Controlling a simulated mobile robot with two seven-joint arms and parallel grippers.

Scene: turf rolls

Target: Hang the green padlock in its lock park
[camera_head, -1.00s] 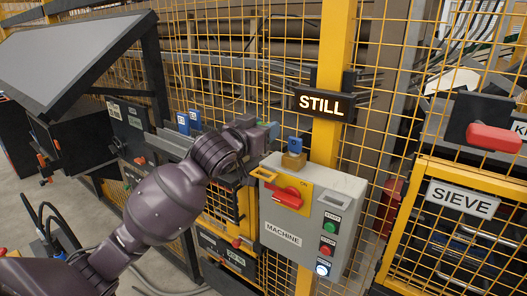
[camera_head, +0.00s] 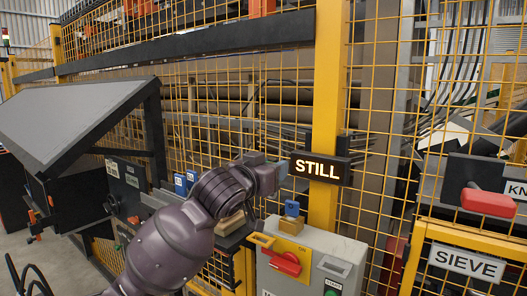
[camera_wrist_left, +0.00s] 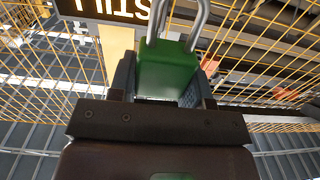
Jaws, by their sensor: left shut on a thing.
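The green padlock (camera_wrist_left: 166,70) is between the two fingers of my left gripper (camera_wrist_left: 160,84) in the left wrist view. Its body is gripped, and its metal shackle points away from the gripper, toward the top of the picture. In the head view my left gripper (camera_head: 270,174) is raised just left of the lit STILL sign (camera_head: 320,168); the green padlock cannot be made out there. I cannot tell which fitting is its lock park. My right gripper is not in view.
A grey control box (camera_head: 318,262) with a red switch handle (camera_head: 285,264) hangs below the sign. Yellow mesh fencing and a yellow post (camera_head: 328,90) stand behind. A SIEVE panel (camera_head: 467,262) is at right.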

